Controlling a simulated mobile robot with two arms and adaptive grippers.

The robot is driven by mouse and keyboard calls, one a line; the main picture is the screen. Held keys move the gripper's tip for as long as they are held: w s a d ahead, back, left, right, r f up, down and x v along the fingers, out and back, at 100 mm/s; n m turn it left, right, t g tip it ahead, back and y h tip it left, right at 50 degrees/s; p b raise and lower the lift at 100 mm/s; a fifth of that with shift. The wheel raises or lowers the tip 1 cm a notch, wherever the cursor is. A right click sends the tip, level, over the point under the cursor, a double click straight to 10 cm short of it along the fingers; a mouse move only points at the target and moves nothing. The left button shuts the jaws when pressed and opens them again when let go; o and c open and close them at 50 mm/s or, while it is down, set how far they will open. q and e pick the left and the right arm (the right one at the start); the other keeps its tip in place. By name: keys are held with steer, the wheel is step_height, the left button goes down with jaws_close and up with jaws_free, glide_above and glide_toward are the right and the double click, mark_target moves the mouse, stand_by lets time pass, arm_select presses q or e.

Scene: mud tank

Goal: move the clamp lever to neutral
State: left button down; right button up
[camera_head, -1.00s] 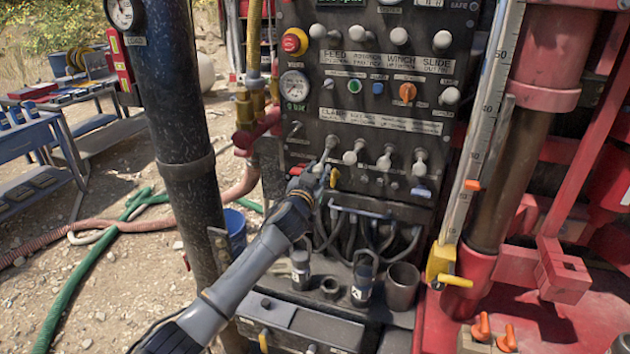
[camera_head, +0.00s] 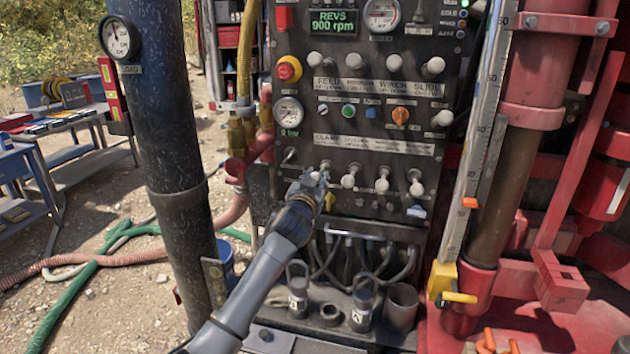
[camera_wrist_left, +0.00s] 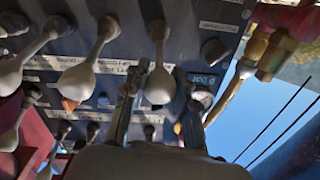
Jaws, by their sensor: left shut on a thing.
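The clamp lever (camera_head: 325,166) is the leftmost white-knobbed lever of the lower row on the dark control panel, below the strip that starts with CLAMP. My left gripper (camera_head: 316,180) is at it, coming from the lower left, and hides part of it. In the left wrist view the white knob (camera_wrist_left: 160,86) lies between the two fingers of my left gripper (camera_wrist_left: 160,95). The gripper is shut on the lever. Whether the lever stands in its neutral position is hard to tell. My right gripper is not in view.
Neighbouring white levers (camera_head: 350,180) stand close on the right. A yellow part (camera_head: 330,200) sits just below the gripper. The black column (camera_head: 165,120) rises left of the panel. Hoses (camera_head: 345,250) hang below it. A measuring rail (camera_head: 478,150) stands at the right.

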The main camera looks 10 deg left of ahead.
arm_select(q)
steer(key=c, duration=1)
jaws_free()
steer(key=shift+r, duration=0.2)
steer(key=shift+c, duration=0.2)
steer(key=shift+s+f, duration=0.25)
steer(key=shift+s, duration=0.45)
steer(key=s, duration=1.1)
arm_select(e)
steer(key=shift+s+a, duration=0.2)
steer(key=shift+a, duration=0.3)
arm_select(q)
steer(key=shift+w, duration=0.1)
